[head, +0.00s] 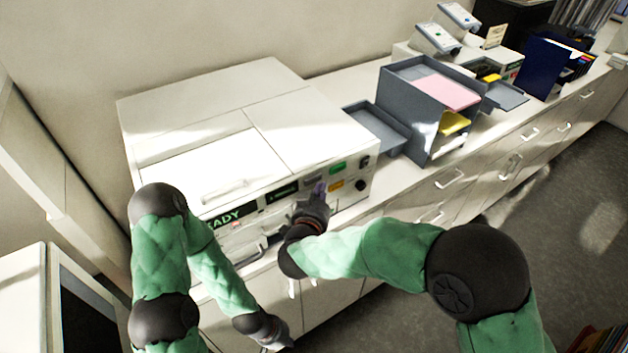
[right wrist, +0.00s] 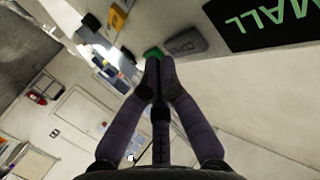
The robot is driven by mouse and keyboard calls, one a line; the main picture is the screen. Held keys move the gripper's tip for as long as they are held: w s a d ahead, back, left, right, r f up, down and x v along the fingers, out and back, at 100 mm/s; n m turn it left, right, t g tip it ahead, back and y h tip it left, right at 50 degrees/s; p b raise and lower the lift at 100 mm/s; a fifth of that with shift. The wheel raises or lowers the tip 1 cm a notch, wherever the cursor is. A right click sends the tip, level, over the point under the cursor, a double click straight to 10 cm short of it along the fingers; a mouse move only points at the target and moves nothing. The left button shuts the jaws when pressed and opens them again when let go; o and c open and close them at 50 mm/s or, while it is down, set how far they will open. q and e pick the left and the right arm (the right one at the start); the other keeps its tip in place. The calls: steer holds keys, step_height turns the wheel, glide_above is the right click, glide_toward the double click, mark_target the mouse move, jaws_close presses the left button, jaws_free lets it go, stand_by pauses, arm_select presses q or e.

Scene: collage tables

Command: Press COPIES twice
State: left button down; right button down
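The white copier (head: 205,120) stands on the counter with its control panel facing front. Its panel carries a grey button (head: 313,180), a green button (head: 338,168) and an orange button (head: 336,185). I cannot read which is COPIES. My right gripper (head: 320,189) has its fingertips together in front of the panel, near the grey and orange buttons. In the right wrist view the fingertips (right wrist: 155,66) partly cover the green button (right wrist: 154,52), beside the grey button (right wrist: 185,42); contact cannot be told. My left gripper (head: 278,343) hangs low at the bottom edge, its fingers unclear.
One panel display (head: 226,217) reads READY, partly hidden by my left arm. A second display (head: 283,192) shows MALL in the right wrist view (right wrist: 268,20). Grey paper trays (head: 394,108) stand right of the copier.

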steer(key=shift+w+a, duration=0.1)
steer(key=shift+w, duration=0.05)
steer(key=shift+w+a, duration=0.15)
steer(key=shift+w, duration=0.05)
steer(key=shift+w+a, duration=0.25)
steer(key=shift+w, duration=0.1)
stand_by(0.9)
steer(key=shift+s+d, duration=0.1)
steer(key=shift+s+d+p, duration=0.3)
steer(key=shift+s+d, duration=0.15)
steer(key=shift+s, duration=0.15)
stand_by(0.4)
steer(key=shift+s+d+p, duration=0.2)
steer(key=shift+s+d, duration=0.55)
steer(key=shift+s, duration=0.3)
steer(key=shift+s+d+p, duration=0.2)
steer(key=shift+s+d, duration=0.5)
steer(key=shift+s, duration=0.3)
stand_by(0.5)
